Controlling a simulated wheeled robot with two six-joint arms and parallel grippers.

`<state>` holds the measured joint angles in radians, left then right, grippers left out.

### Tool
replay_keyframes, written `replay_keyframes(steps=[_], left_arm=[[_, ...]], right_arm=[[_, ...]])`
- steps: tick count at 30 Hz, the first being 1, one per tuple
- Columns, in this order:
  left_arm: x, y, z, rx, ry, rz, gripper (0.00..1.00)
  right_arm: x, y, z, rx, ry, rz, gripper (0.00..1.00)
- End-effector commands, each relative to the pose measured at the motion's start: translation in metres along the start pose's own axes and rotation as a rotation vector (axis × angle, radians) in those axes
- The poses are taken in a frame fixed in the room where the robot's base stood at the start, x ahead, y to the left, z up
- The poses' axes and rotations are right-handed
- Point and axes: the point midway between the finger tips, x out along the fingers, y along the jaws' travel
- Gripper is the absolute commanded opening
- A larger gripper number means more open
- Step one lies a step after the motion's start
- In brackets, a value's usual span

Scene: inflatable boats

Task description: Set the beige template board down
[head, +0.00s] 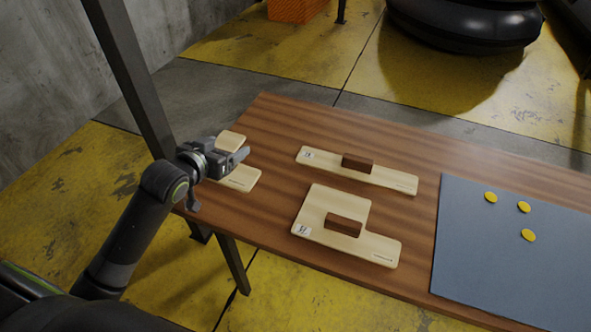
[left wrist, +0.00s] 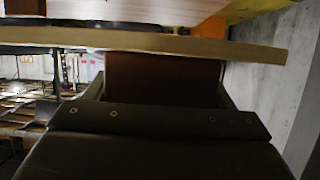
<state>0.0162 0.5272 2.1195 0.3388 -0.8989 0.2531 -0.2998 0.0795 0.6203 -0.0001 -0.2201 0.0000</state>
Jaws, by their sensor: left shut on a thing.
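A beige template board (head: 244,179) with a pale flat top is at the left end of the brown table, partly hidden by my left gripper (head: 232,160). In the left wrist view the board (left wrist: 215,46) shows edge-on across the picture, with its brown block handle (left wrist: 165,78) between my left gripper's fingers (left wrist: 162,92). The gripper is shut on that handle. I cannot tell whether the board touches the table. My right gripper is not in view.
On the brown table (head: 275,125) lie a long beige board (head: 395,180) and an L-shaped beige board (head: 325,205), each with a brown block. A blue-grey mat (head: 490,255) with yellow discs (head: 528,235) covers the right end. Bare wood lies between the held board and these boards.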

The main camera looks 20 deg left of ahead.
Motion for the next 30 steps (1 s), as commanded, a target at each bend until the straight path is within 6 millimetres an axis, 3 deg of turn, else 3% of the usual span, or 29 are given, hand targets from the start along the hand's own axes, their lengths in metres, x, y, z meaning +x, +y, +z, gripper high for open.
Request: replay_keyframes(steps=[4,12,19,24,30], left_arm=[[0.003,-0.002,0.006,-0.006,-0.003,-0.005,0.5],[0.021,-0.001,0.05,-0.006,-0.004,-0.004,0.5],[0.028,-0.001,0.067,-0.004,-0.004,-0.003,0.5],[0.037,-0.001,0.09,-0.005,-0.004,-0.003,0.5],[0.038,-0.001,0.092,-0.001,-0.001,-0.003,0.5]], right_arm=[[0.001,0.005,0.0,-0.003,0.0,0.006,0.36],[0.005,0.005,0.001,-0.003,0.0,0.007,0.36],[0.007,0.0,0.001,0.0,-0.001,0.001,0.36],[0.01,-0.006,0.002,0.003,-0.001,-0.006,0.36],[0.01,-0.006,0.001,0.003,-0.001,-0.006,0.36]])
